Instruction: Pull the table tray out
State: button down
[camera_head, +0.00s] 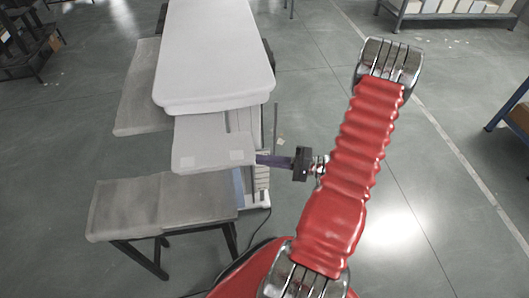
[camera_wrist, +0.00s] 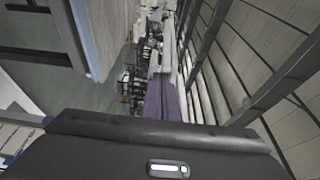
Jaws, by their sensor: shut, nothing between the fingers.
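The table tray (camera_head: 205,148) is a pale grey panel with small light patches. It sticks out toward me from beneath the larger white table top (camera_head: 215,60). My gripper (camera_head: 260,159) is at the tray's right edge, its purple fingers pointing left. The fingertips meet the tray's edge in the picture; I cannot tell whether they touch it or lie under it. The purple fingers also show in the wrist view (camera_wrist: 157,98), closed together with nothing seen between them. The wrist view does not clearly show which panel is the tray.
A grey bench (camera_head: 160,204) with dark legs stands in front on the left. Another grey panel (camera_head: 137,95) lies left of the table. A cable runs on the floor near my base. The floor to the right is open, with blue-framed shelving (camera_head: 510,115) at the far right.

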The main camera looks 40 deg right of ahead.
dwell(0.3)
jog(key=s+d, duration=0.4)
jog(key=d, duration=0.4)
jog(key=shift+d, duration=0.25)
dwell(0.5)
dwell(0.6)
